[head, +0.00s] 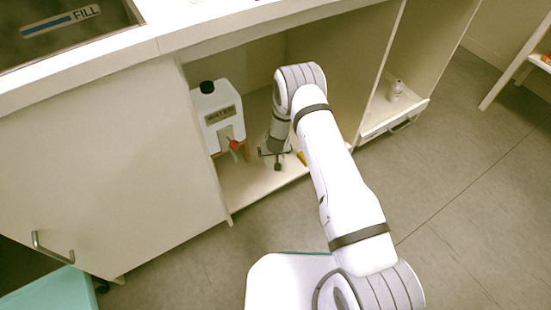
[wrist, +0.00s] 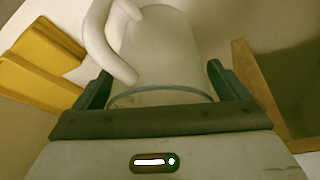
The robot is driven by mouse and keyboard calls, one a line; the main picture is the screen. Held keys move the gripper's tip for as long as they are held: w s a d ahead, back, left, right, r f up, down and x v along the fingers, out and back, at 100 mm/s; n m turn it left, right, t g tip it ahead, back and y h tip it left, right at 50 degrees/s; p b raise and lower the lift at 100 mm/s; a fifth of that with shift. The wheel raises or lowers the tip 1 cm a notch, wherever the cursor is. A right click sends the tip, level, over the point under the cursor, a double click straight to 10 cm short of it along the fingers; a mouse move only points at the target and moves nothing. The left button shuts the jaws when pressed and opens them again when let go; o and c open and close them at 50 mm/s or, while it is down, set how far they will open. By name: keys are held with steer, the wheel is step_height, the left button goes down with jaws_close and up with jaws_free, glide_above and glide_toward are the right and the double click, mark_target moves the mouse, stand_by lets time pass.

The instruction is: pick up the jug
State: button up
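The jug (wrist: 160,45) is pale and rounded with a thick white handle on its left side in the wrist view. It fills the space between the two dark fingers of my gripper (wrist: 162,75). The fingers stand apart on either side of it, close to its walls. Whether they touch it is hard to see. In the head view my gripper (head: 274,155) is low inside the open cabinet, just right of the water dispenser. The jug is hard to make out there, mostly hidden by my wrist.
The white water dispenser (head: 214,107) has a black cap and a red tap and stands on a wooden stand (wrist: 262,90). A yellow object (wrist: 40,62) lies close to the left finger. A small white bottle (head: 396,90) stands on the right shelf. Cabinet walls enclose the space.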

steer(key=c, duration=0.9)
